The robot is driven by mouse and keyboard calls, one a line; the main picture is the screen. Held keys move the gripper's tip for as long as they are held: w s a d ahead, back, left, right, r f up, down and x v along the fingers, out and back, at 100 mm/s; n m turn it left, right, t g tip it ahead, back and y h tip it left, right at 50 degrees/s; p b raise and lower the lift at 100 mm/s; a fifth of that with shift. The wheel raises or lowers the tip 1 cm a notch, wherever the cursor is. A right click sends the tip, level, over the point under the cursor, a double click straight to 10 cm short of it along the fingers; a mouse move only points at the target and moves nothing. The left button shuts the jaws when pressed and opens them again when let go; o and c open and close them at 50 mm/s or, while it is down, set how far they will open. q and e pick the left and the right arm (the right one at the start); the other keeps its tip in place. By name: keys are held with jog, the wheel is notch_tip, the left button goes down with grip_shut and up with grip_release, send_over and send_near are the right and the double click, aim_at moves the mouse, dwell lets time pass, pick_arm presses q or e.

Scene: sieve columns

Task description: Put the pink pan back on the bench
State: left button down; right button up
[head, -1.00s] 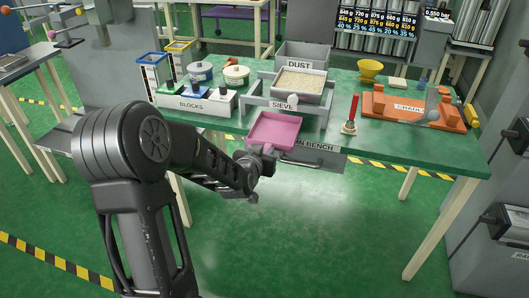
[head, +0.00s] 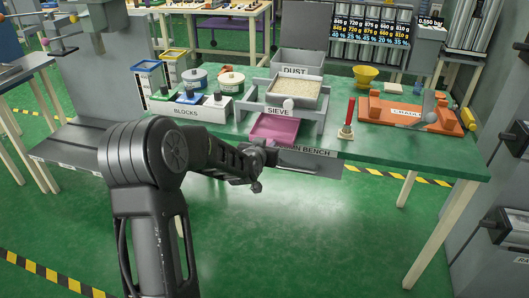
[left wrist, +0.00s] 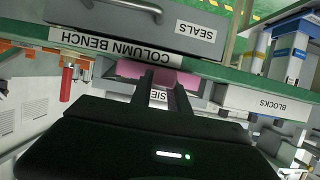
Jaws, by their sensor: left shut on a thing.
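The pink pan (head: 275,127) is at the front edge of the bench (head: 390,150), just in front of and below the SIEVE label. Its far side meets the sieve stand (head: 308,125) in the picture. My left gripper (head: 268,148) is at the pan's near side, shut on it. In the left wrist view the pink pan (left wrist: 130,69) shows between and beyond the dark fingers (left wrist: 166,80), behind the COLUMN BENCH edge. I cannot tell whether the pan touches the bench top. My right gripper is not in view.
The sieve box (head: 296,90) holds pale grains. The BLOCKS tray (head: 190,107) stands left of the pan. A red-handled brush (head: 348,120) and an orange cradle (head: 405,110) stand to the right. A grey drawer (head: 312,163) is under the bench front.

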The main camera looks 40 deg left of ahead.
aim_at(269, 140)
pick_arm(q)
jog(key=shift+w+a+b, duration=0.2)
jog(key=shift+w+a, duration=0.35)
jog(key=shift+w, duration=1.1)
jog(key=shift+w+a+b, duration=0.25)
jog(key=shift+w+a, duration=0.35)
jog(key=shift+w, duration=1.05)
jog(key=shift+w+a+b, duration=0.2)
jog(key=shift+w+a, duration=0.35)
jog(key=shift+w, duration=1.1)
jog(key=shift+f+b, duration=0.4)
jog(key=shift+b, duration=0.05)
jog(key=c, duration=1.2)
grip_release()
jog(key=shift+o, duration=0.2)
jog(key=shift+s, duration=0.15)
jog(key=v, duration=0.7)
jog(key=shift+s+d+r, duration=0.15)
jog(key=shift+s, duration=0.1)
